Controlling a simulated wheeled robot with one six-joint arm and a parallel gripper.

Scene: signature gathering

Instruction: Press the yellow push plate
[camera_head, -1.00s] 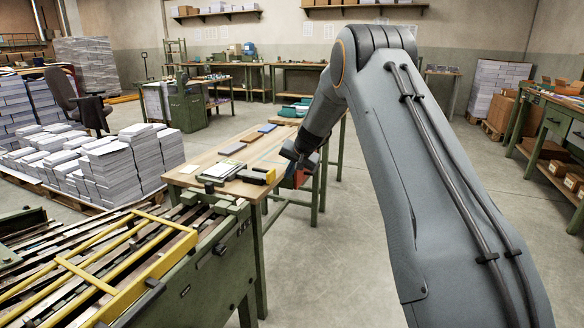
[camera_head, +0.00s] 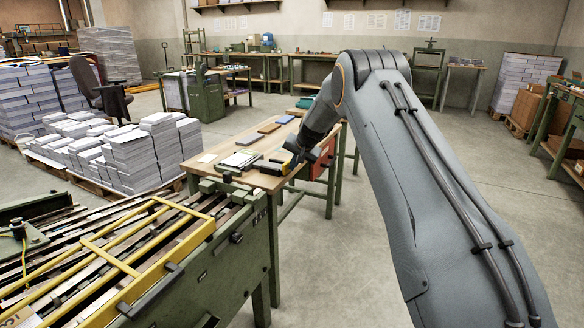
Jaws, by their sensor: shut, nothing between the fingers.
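A small yellow part (camera_head: 291,165) shows at the right edge of the wooden workbench (camera_head: 228,147), beside a dark block (camera_head: 271,167). It may be the yellow push plate, but it is small and partly covered by my arm's end. My gripper (camera_head: 294,158) is small in the head view, at the end of my grey arm, pointing down at this corner of the bench. It is shut and holds nothing. I cannot tell whether its tips touch the yellow part.
A red box (camera_head: 320,163) hangs at the bench's right side. A paper stack (camera_head: 240,160), a brown block (camera_head: 250,139) and a blue one (camera_head: 285,119) lie on the bench. A green machine with a yellow frame (camera_head: 150,262) stands front left. Floor to the right is clear.

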